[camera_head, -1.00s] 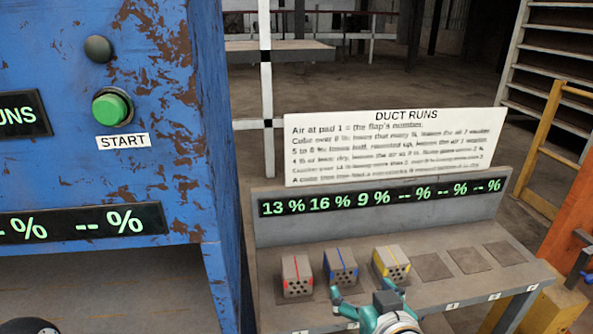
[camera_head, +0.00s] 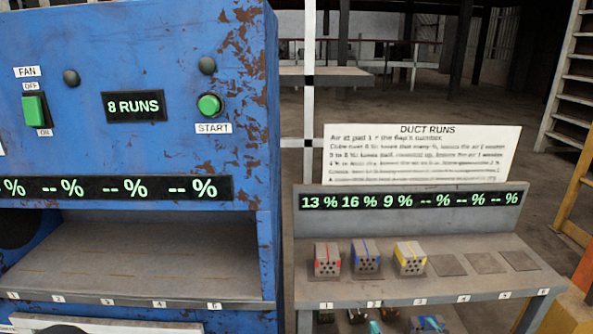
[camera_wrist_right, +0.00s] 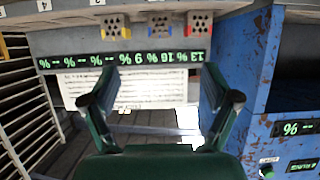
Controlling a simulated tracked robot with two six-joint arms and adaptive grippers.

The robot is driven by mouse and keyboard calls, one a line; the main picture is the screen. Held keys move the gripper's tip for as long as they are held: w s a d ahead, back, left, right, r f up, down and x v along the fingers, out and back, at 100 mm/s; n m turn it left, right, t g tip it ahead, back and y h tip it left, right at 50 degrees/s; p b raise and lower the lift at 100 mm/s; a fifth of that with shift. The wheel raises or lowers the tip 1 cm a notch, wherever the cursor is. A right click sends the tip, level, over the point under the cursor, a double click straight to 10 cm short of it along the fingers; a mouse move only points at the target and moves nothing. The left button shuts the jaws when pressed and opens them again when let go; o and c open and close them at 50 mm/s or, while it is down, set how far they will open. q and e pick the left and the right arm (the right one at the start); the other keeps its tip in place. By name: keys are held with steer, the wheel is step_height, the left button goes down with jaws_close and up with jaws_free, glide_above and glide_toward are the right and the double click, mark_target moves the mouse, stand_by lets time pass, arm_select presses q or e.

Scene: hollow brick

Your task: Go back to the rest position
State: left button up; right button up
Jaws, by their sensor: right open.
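That view is upside down. Three grey hollow bricks stand apart from the gripper on the shelf: red-striped (camera_head: 327,260), blue-striped (camera_head: 366,257) and yellow-striped (camera_head: 410,259). My left gripper is not in view.
The grey shelf (camera_head: 400,288) has three bare pads at right. Its display (camera_head: 410,199) reads 13 %, 16 %, 9 %, then dashes. A white sign (camera_head: 420,155) stands behind. The blue cabinet (camera_head: 150,60) at left shows "8 RUNS". Small coloured objects (camera_head: 325,316) show below the shelf.

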steer(key=s+d+f+g+p, duration=0.2)
steer(key=f+g, duration=0.2)
steer(key=f, duration=0.7)
steer(key=s+d+f+g+p, duration=0.1)
steer(key=f+g+p, duration=0.15)
steer(key=f, duration=0.85)
steer(key=s+a+f+m+g+y+p, duration=0.1)
steer(key=s+a+f+g, duration=0.5)
steer(key=s+f, duration=0.6)
steer(key=shift+s+a+m+y, duration=0.3)
steer(key=shift+a+m+y, duration=0.45)
steer(key=shift+y, duration=0.65)
steer(key=shift+a, duration=0.1)
